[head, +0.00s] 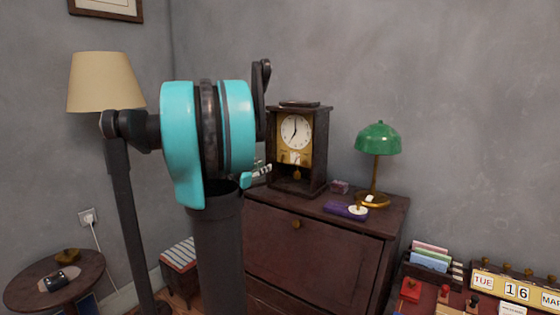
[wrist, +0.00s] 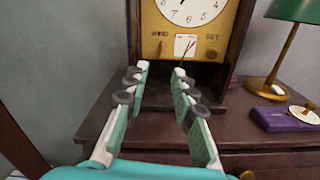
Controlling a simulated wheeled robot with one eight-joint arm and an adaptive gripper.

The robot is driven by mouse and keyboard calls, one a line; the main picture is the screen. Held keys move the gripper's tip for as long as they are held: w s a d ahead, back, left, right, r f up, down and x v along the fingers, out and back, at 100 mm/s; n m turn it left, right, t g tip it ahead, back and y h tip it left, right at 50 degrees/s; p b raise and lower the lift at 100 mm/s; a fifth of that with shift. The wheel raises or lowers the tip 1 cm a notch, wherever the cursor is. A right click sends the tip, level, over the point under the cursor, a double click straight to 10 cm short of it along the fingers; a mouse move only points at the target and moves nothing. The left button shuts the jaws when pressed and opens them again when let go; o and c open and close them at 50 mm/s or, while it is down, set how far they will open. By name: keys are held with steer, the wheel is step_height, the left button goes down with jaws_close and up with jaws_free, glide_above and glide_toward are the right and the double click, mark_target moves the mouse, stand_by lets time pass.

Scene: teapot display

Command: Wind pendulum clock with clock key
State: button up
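The pendulum clock (head: 297,140) stands on the dark wooden cabinet, with a white dial and a brass panel. In the wrist view the clock (wrist: 150,28) fills the top middle, and its panel reads WIND at left and SET at right. Small brass details show below both words; I cannot tell whether either is the clock key. My gripper (wrist: 160,70) is open and points at the clock's lower front, with nothing visible between its fingers.
A purple box (head: 342,209) with a pale disc (head: 357,210) lies on the cabinet (head: 310,245) right of the clock. The green lamp (head: 378,139) stands beyond it. A small pinkish box (head: 339,187) sits near the clock's right side. A floor lamp (head: 104,82) stands at left.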

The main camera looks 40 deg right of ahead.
mark_target(283, 158)
steer(key=x, duration=1.2)
steer(key=shift+d, duration=0.1)
jaws_close()
